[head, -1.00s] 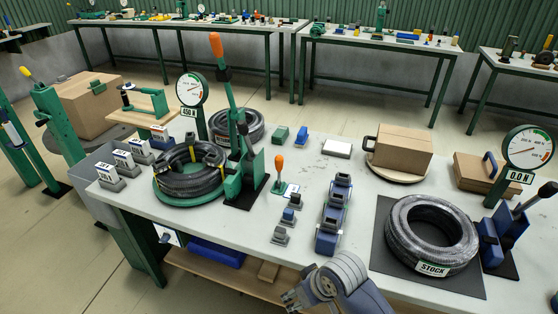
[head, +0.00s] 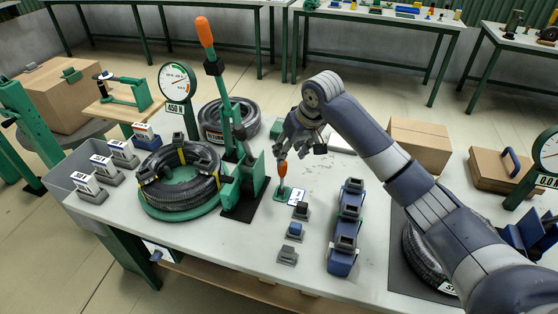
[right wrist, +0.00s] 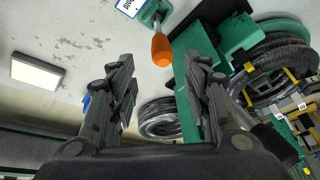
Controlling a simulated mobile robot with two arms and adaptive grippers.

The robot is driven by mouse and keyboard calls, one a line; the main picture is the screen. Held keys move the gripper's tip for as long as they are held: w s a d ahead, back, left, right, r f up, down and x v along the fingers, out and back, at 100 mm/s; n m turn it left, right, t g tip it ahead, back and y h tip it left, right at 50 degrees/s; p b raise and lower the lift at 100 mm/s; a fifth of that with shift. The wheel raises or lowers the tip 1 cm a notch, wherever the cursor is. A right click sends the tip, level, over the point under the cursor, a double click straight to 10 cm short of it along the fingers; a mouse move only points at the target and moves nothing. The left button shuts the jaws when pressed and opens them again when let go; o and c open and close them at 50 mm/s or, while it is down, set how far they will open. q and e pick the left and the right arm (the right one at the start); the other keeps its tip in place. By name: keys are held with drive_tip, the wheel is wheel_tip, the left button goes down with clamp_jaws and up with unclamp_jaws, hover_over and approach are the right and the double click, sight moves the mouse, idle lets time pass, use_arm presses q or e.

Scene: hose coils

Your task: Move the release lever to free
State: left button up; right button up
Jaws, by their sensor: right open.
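A small lever with an orange handle (head: 283,170) stands roughly upright on a green base (head: 281,193) on the table; a white label lies beside it. My right gripper (head: 301,150) is open and empty, just above and behind this handle in the head view. In the right wrist view the orange handle (right wrist: 161,50) shows in front of the gap between my open fingers (right wrist: 160,75), not gripped. A taller green lever with an orange grip (head: 205,32) rises from a green stand left of it. I cannot read which lever is marked for release. My left gripper is out of view.
A black hose coil (head: 180,190) lies on a green turntable to the left, near a 450 N dial (head: 175,84). Small grey and blue blocks (head: 293,229) and a blue stepped fixture (head: 343,244) stand in front. My right arm hides part of the stock coil.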

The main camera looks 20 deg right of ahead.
sight(285, 164)
drive_tip(key=shift+s+a+f, duration=0.1)
drive_tip(key=shift+a+f, duration=0.05)
drive_tip(key=shift+f, duration=0.4)
drive_tip(key=shift+s+a+f, duration=0.1)
drive_tip(key=shift+f, duration=0.45)
drive_tip(key=p+x, duration=0.1)
drive_tip(key=x, duration=0.2)
drive_tip(key=shift+w+f, duration=0.3)
drive_tip(key=x, duration=0.3)
drive_tip(key=shift+w+f, duration=0.2)
drive_tip(key=c, duration=0.3)
clamp_jaws()
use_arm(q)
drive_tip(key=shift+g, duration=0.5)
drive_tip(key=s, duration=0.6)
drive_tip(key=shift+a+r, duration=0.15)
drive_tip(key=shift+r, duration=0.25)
